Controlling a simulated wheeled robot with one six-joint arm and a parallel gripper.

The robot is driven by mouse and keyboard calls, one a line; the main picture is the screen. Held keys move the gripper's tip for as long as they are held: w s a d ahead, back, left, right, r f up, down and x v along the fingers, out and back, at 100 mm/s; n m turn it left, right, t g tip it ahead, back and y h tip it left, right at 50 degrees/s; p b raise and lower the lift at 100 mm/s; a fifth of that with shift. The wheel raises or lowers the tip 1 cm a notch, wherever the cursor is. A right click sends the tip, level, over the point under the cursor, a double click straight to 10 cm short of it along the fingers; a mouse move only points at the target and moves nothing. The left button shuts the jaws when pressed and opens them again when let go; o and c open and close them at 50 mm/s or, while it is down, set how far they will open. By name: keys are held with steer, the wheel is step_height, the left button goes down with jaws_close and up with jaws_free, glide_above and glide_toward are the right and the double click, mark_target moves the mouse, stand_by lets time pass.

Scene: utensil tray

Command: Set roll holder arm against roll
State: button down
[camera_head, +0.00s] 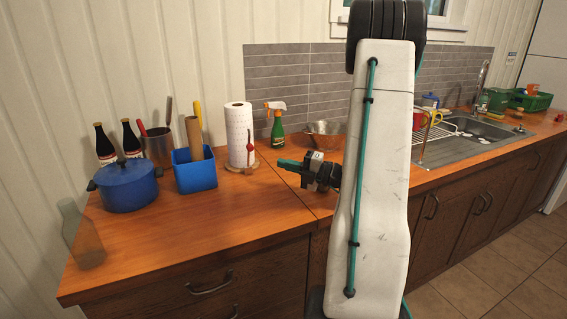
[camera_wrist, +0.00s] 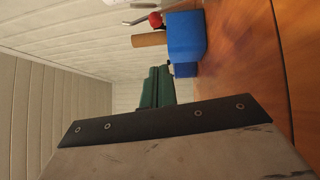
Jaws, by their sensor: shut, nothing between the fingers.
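The white paper roll (camera_head: 239,130) stands upright on a round wooden holder base (camera_head: 230,168) at the back of the counter. The holder arm (camera_head: 250,149), with a red ball, shows at the roll's right front side; I cannot tell whether it touches the roll. My gripper (camera_head: 282,163) is right of the holder, pointing left, with a visible gap between its teal fingertips and the holder arm. It is shut and empty. In the wrist view the dark green fingers (camera_wrist: 158,78) are together; the roll is not clearly seen there.
A blue box (camera_head: 195,172) with a cardboard tube stands left of the roll; it also shows in the wrist view (camera_wrist: 186,45). A blue pot (camera_head: 127,186) is further left.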

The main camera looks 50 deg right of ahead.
mark_target(249, 150)
steer(key=w+r, duration=0.1)
steer(key=w, duration=0.9)
steer(key=shift+w+a, duration=0.3)
steer(key=shift+a, duration=0.1)
steer(key=shift+r, duration=0.1)
